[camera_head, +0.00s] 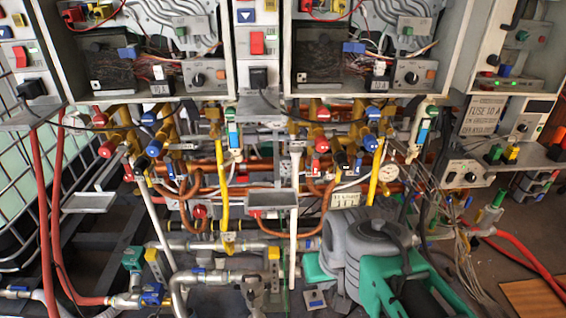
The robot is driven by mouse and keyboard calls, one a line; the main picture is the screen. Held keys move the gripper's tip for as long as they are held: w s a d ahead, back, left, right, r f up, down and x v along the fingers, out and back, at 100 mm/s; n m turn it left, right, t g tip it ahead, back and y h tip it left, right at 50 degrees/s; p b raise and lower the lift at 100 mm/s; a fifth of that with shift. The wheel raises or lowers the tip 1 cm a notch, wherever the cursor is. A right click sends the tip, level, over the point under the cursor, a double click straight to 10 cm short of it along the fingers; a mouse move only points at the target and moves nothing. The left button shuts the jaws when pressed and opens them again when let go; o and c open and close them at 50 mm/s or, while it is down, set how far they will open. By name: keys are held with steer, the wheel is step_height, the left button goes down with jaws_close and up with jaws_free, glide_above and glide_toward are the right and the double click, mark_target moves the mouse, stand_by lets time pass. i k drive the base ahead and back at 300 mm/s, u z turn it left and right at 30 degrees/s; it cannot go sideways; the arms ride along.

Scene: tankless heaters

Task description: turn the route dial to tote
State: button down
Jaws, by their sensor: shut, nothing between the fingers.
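No dial carries a label I can read as route or tote, so I cannot tell which one is the route dial. A black dial (522,127) sits on the light panel at the right, beside a fuse sign. A grey control box (463,173) below it has small round knobs. Black round dials also show inside the left heater (197,79) and the right heater (411,78). My gripper's fingers cannot be made out in this view.
Copper pipes, valves and yellow hoses crowd below the heaters. Red hoses (515,250) lie on the floor at right. A wire cage (22,170) stands at left.

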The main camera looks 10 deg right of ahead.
mark_target(489, 177)
steer(key=z, duration=1.4)
steer(key=k, duration=0.65)
steer(key=z, duration=0.75)
steer(key=i, duration=1.15)
steer(key=u, duration=0.75)
steer(key=i, duration=0.7)
